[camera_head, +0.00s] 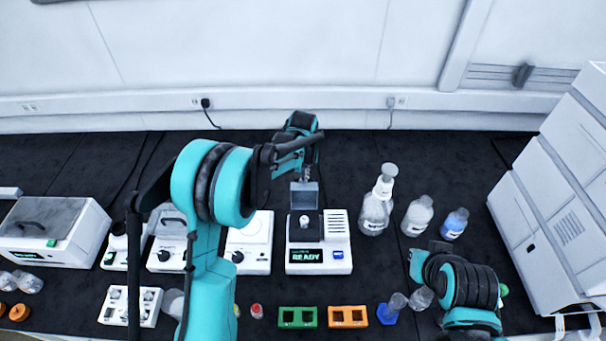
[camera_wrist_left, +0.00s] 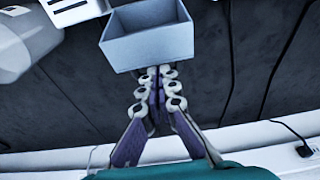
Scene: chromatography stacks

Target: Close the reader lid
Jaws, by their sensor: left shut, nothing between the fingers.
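The reader (camera_head: 319,258) is a white box with a lit READY display, in the middle of the bench in the head view. Its grey lid (camera_head: 305,196) stands raised at the back of the reader, open. In the left wrist view the lid (camera_wrist_left: 148,48) is a hollow grey box at the top centre. My left gripper (camera_head: 306,176) is behind the lid, fingers pointing toward it. In the left wrist view the gripper (camera_wrist_left: 157,76) is shut and empty, its tips just at the lid's lower edge; I cannot tell whether they touch. My right gripper is out of view.
Green (camera_head: 298,317) and orange (camera_head: 348,317) racks lie in front. The wall is behind my left gripper.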

